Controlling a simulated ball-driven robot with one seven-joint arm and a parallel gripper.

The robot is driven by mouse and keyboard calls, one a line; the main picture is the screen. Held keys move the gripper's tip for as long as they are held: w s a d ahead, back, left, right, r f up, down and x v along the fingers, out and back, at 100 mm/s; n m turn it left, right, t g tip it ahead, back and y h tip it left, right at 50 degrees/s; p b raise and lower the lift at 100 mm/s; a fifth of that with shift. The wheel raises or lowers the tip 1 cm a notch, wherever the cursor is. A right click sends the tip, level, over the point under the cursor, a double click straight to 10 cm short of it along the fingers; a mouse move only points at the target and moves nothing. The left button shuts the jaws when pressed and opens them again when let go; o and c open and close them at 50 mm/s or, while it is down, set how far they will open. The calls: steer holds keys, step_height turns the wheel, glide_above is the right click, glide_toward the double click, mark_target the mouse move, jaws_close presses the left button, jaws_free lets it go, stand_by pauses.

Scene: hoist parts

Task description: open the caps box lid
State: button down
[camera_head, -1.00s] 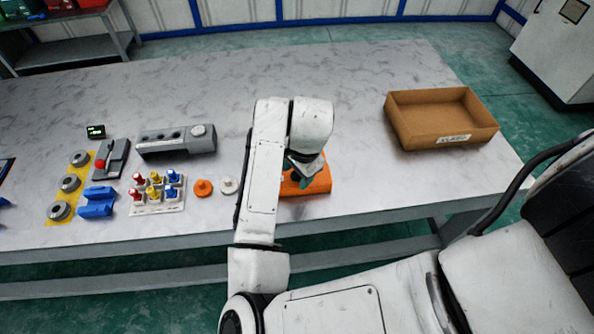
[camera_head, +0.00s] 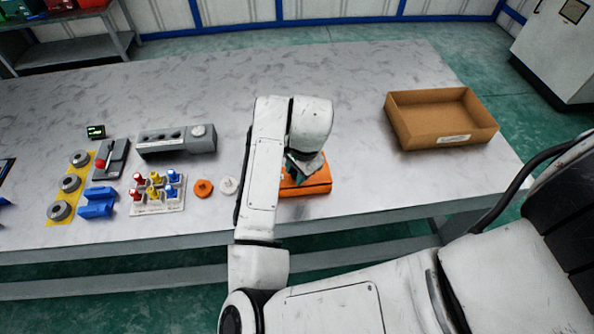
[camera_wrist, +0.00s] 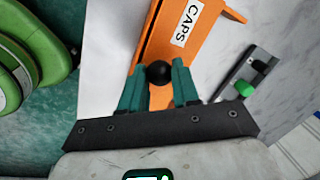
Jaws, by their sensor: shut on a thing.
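The orange caps box (camera_head: 318,183) stands near the front edge of the table, partly hidden by my arm in the head view. In the wrist view its orange lid (camera_wrist: 160,40) shows with a white CAPS label. A round black knob (camera_wrist: 159,73) on it sits between the teal fingers of my gripper (camera_wrist: 158,76). The gripper is shut on this knob. In the head view the gripper (camera_head: 303,170) is over the box, its fingertips mostly hidden. A dark line runs along the box's front; I cannot tell how far the lid is raised.
An orange disc (camera_head: 203,188) and a white disc (camera_head: 228,185) lie left of my arm. Farther left are a rack of coloured parts (camera_head: 157,193) and a grey unit (camera_head: 176,141). An open cardboard box (camera_head: 440,118) stands at the right. The table between is clear.

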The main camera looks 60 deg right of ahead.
steer(key=w+d, duration=0.1)
steer(key=d, duration=0.1)
steer(key=w+d, duration=0.2)
steer(key=shift+w+d+p, duration=0.2)
steer(key=shift+w+p, duration=0.05)
steer(key=shift+p, duration=0.15)
steer(key=c, duration=0.8)
jaws_free()
steer(key=shift+r, duration=0.1)
steer(key=r, duration=0.3)
steer(key=s+r, duration=0.1)
steer(key=r, duration=0.3)
steer(key=s+r, duration=0.1)
steer(key=r, duration=0.2)
steer(key=shift+a+r, duration=0.2)
steer(key=shift+a, duration=0.15)
